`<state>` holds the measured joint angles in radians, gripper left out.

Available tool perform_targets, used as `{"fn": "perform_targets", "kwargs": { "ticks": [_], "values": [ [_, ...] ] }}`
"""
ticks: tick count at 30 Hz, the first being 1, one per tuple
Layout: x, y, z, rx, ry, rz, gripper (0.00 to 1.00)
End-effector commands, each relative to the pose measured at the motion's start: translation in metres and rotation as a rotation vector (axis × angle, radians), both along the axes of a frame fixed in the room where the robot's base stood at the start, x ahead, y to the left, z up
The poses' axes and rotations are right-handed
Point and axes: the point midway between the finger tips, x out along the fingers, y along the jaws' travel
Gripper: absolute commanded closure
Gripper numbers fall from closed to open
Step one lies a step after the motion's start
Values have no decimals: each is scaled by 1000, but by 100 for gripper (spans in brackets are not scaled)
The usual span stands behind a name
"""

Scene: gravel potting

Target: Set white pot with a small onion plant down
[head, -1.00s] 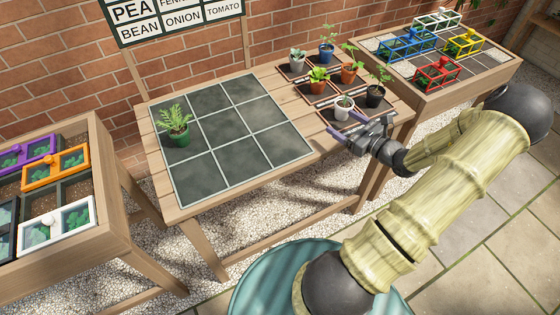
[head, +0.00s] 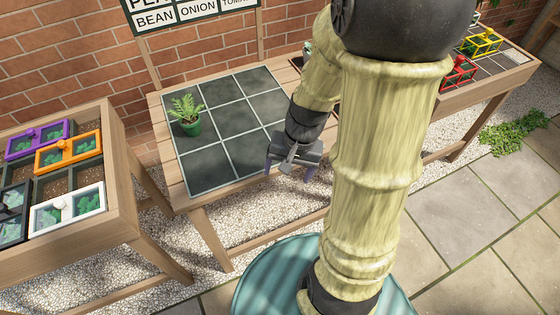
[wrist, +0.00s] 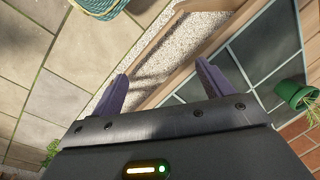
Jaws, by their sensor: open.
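My gripper (head: 288,174) hangs at the front edge of the dark gridded mat (head: 237,127), near its right front corner. In the wrist view its two purple fingers (wrist: 162,72) are spread apart, with nothing between them. No white pot with an onion plant shows in either current view. The place where a small white pot stood earlier, at the right of the table, is hidden behind my arm. The mat also shows in the wrist view (wrist: 262,42).
A green pot with a ferny plant (head: 190,122) stands in the mat's left column; it also shows in the wrist view (wrist: 297,95). The other visible mat cells are empty. A planter with coloured frames (head: 122,195) stands left. Red (head: 457,74) and yellow (head: 481,42) frames stand right.

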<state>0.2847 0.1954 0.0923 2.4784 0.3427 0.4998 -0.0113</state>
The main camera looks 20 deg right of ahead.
Motion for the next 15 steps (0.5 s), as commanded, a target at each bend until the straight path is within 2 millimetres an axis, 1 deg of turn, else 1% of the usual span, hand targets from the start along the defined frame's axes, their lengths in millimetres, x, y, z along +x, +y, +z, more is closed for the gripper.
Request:
{"fn": "perform_targets", "kwargs": {
  "ticks": [1,3,6,9,15],
  "values": [
    [-1,6,8,-53,-47,96,21],
    [-1,10,18,-121,-110,222,21],
    [-1,17,30,-191,-186,364,21],
    [1,21,37,-227,-233,444,21],
    [1,21,38,-238,-244,466,21]
  ]
}}
